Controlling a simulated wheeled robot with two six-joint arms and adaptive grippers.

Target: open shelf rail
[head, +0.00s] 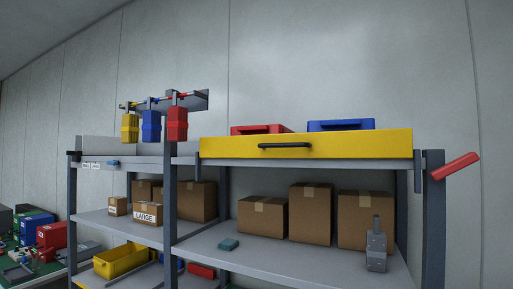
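A yellow front panel (350,144) runs across the top level of the right-hand shelf bay. It carries a black bar handle (285,145) left of its middle. The panel sits between the shelf posts, and no gap is visible between it and the shelf. A red handle (456,166) sticks out up and to the right from the dark right post (433,220). I cannot tell which part is the shelf rail of the task. Neither of my grippers shows in the head view.
Cardboard boxes (310,212) stand on the middle shelf (310,262), with a grey device (376,248) in front at right. Red (262,129) and blue (341,125) bins show above the panel. Coloured tools (151,126) hang at upper left. A yellow bin (121,261) sits lower left.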

